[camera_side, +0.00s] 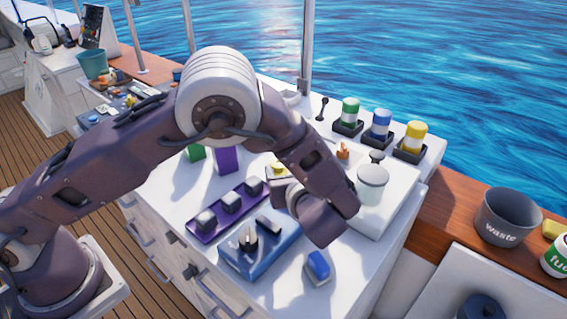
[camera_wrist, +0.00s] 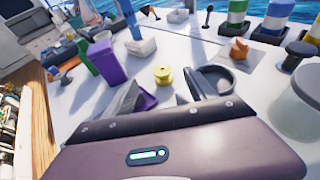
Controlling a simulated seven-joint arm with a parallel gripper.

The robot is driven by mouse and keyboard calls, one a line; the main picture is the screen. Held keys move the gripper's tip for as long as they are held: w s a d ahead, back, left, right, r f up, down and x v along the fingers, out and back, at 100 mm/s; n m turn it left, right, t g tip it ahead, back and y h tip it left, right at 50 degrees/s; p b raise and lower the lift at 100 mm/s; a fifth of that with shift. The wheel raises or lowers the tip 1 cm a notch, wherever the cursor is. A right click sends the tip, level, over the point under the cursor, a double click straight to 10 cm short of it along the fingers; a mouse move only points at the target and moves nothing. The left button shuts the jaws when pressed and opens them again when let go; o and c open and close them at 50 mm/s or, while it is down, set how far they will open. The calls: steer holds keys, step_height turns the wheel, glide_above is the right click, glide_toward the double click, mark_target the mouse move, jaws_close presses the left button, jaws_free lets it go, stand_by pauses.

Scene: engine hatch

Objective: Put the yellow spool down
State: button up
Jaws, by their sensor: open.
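The yellow spool (camera_wrist: 163,75) stands on the white worktop, just beyond my gripper's fingertips in the wrist view. In the side view, the yellow spool (camera_side: 278,168) shows partly above my gripper (camera_side: 281,186), whose grey fingers hide its lower part. My gripper (camera_wrist: 172,92) also shows in the wrist view, with its two grey fingers spread apart and nothing between them. I cannot tell from these views how far the fingertips are above the worktop.
A purple tray (camera_side: 206,236) with grey blocks and a blue tray (camera_side: 234,258) lie in front. A grey-lidded white canister (camera_side: 371,187) stands right of my gripper. Banded canisters line the back. A purple bin (camera_wrist: 104,63) and green block (camera_wrist: 86,58) stand left.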

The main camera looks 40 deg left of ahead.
steer(key=shift+s+d+r, duration=0.15)
steer(key=shift+s+d, duration=0.1)
steer(key=shift+d, duration=0.1)
steer(key=s+a+r+n+g+h, duration=0.2)
steer(key=s+a+r+n+g, duration=0.1)
steer(key=s+a+r+n, duration=0.35)
steer(key=s+a+r+n+g+h, duration=0.35)
steer(key=s+r+n, duration=0.3)
steer(key=s, duration=0.25)
steer(key=s+d+r+n+t+h, duration=0.1)
steer(key=s+d+r+n+h, duration=0.1)
steer(key=s+n, duration=0.4)
steer(key=s+d+r+n+t+h, duration=0.1)
steer(key=s+d+n+t+h, duration=0.1)
steer(key=s+n, duration=0.4)
steer(key=shift+s+r+n+h, duration=0.3)
steer(key=shift+s+r+h, duration=0.1)
steer(key=shift+s+h, duration=0.45)
